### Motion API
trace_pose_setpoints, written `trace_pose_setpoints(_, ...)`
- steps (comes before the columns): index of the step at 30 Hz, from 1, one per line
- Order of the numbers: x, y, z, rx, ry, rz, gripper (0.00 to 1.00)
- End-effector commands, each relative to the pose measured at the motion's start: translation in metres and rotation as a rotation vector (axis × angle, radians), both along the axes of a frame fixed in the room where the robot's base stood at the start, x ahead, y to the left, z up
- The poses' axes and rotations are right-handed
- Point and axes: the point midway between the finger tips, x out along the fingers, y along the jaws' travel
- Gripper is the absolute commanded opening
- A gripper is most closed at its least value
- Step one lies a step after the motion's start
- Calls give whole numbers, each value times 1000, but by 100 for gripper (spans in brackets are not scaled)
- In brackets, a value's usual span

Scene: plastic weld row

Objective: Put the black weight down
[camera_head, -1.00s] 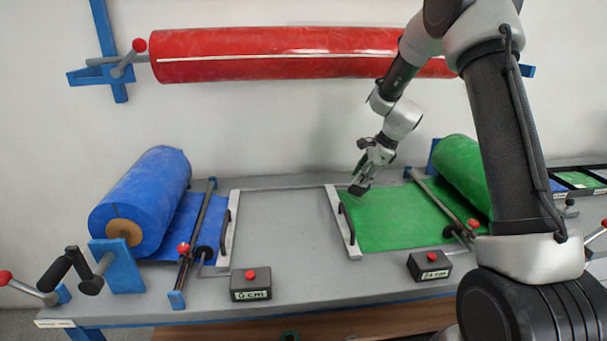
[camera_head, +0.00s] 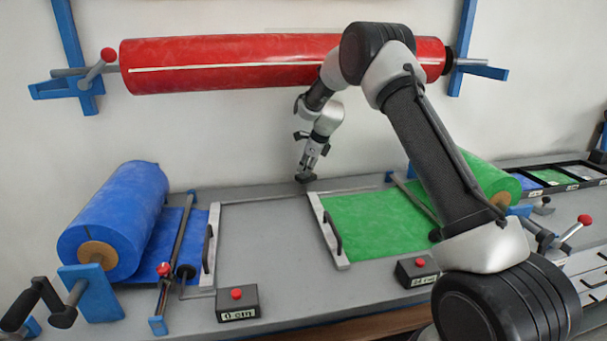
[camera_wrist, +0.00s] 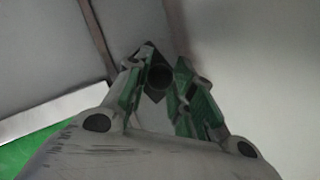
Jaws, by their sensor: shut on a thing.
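My gripper (camera_head: 309,164) is shut on the black weight (camera_head: 306,179), a small dark piece below its fingertips. It is near the back of the grey table (camera_head: 266,235), close to the wall, left of the green sheet's clamp bar. In the wrist view, the fingers (camera_wrist: 160,92) hold the weight's round dark knob (camera_wrist: 159,76), with its dark base showing behind. I cannot tell whether the weight touches the table.
A green sheet (camera_head: 375,223) with a white clamp bar (camera_head: 328,233) lies to the right. A blue roll (camera_head: 115,220) stands at left. A red roll (camera_head: 240,62) hangs on the wall above. Two black boxes (camera_head: 237,304) (camera_head: 416,271) stand in front. The middle table is clear.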

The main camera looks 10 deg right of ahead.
Motion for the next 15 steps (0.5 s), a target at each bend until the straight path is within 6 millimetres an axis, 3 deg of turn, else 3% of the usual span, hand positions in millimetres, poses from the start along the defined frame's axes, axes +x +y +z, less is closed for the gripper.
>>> trace_pose_setpoints(7, 16, 9, -2, 0, -1, -1, 0)
trace_pose_setpoints(15, 16, 9, -33, 1, -1, -1, 0)
